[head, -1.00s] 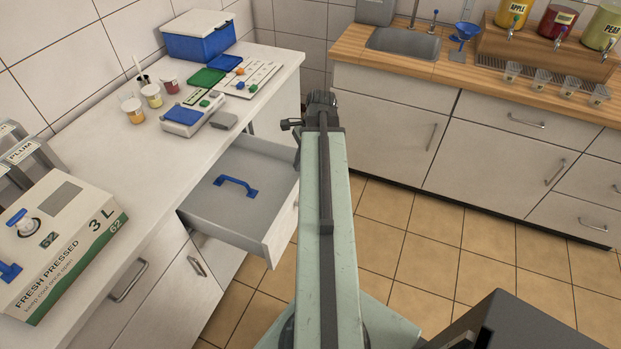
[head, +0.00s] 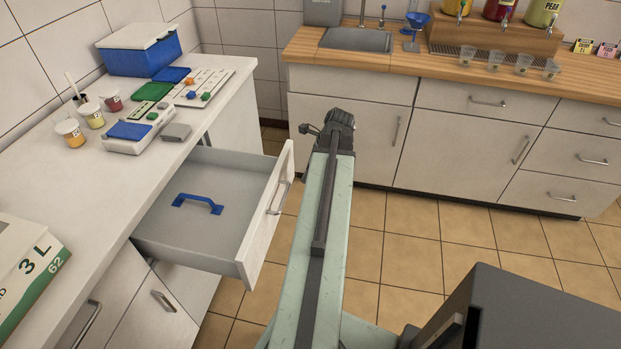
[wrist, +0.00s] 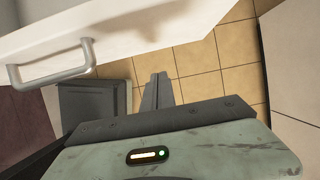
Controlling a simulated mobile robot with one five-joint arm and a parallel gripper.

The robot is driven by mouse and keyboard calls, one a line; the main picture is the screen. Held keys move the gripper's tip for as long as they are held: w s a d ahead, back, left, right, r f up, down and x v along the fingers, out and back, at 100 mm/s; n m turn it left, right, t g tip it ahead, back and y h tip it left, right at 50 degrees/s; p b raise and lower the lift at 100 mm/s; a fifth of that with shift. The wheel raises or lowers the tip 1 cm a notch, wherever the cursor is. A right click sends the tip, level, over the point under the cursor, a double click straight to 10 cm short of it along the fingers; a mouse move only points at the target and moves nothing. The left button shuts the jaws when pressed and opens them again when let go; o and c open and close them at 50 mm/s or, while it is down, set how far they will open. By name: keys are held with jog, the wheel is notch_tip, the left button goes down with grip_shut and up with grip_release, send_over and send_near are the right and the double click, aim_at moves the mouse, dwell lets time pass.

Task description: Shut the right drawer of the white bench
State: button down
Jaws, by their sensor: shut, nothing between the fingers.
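The white bench's right drawer (head: 200,207) stands pulled out, with a blue handle-shaped piece (head: 198,203) lying inside. Its white front has a metal bar handle (head: 279,196), which also shows in the wrist view (wrist: 50,66). My gripper (head: 308,129) is at the far end of my arm, just beyond and to the right of the drawer front's far corner. In the wrist view my gripper (wrist: 159,80) appears as a narrow dark shape, shut and empty, with the drawer front at the upper left. I see no contact with the drawer.
A wooden counter (head: 400,65) with a sink stands at the back. Tiled floor (head: 410,240) is open to the right.

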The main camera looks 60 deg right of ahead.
jog(key=shift+w+a+f+b, duration=0.15)
jog(key=shift+w+f, duration=0.25)
jog(key=shift+w, duration=0.4)
jog(key=shift+w+a+f+b, duration=0.1)
jog(key=shift+w+a+f, duration=0.2)
jog(key=shift+w, duration=0.55)
jog(key=shift+w+a+f+b, duration=0.15)
jog(key=shift+w+f, duration=0.3)
jog(key=shift+w, duration=0.35)
